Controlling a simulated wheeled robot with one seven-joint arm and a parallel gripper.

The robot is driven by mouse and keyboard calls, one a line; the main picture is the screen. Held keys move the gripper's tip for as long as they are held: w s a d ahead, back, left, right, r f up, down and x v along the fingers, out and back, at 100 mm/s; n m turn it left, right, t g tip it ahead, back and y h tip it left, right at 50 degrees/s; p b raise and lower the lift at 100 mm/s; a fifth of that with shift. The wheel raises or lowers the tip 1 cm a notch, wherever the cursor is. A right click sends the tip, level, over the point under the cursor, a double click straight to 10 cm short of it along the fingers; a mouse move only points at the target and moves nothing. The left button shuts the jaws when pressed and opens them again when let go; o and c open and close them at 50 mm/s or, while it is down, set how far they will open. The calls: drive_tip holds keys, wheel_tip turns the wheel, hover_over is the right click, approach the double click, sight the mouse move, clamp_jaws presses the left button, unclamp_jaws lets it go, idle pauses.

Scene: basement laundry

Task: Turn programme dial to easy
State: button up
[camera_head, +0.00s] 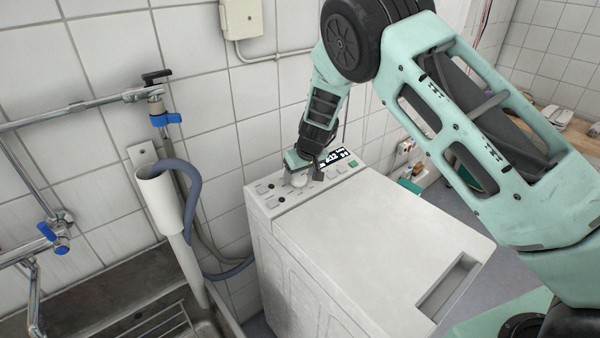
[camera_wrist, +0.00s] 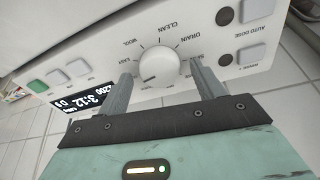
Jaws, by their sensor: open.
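The white programme dial (camera_wrist: 160,65) sits on the washing machine's control panel (camera_wrist: 90,50). Labels around it include WOOL, CLEAN and DRAIN; a small label at its left looks like EASY, but is hard to read. A short dark mark on the dial points to the lower left in the wrist view. My gripper (camera_wrist: 161,70) is open, with one finger at each side of the dial and gaps visible. In the head view my gripper (camera_head: 304,164) is low over the panel, by the dial (camera_head: 299,180). Labels below the dial are partly hidden by the fingers.
The washing machine's flat white lid (camera_head: 385,225) is clear. A lit display (camera_wrist: 88,98) and a green button (camera_wrist: 37,86) are beside the dial. A tiled wall (camera_head: 220,100) stands close behind. A grey hose (camera_head: 190,185) and sink (camera_head: 150,290) are at the left.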

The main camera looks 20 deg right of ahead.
drive_tip(key=shift+w+f, duration=0.1)
drive_tip(key=shift+f, duration=0.15)
drive_tip(key=c, duration=1)
drive_tip(key=shift+m, duration=0.3)
drive_tip(key=shift+o, duration=0.2)
drive_tip(key=m+p, duration=0.2)
drive_tip(key=m, duration=0.1)
drive_tip(key=shift+r+m+h, duration=0.15)
drive_tip(key=shift+m+h, duration=0.15)
drive_tip(key=shift+m+p, duration=0.65)
drive_tip(key=shift+m, duration=1.15)
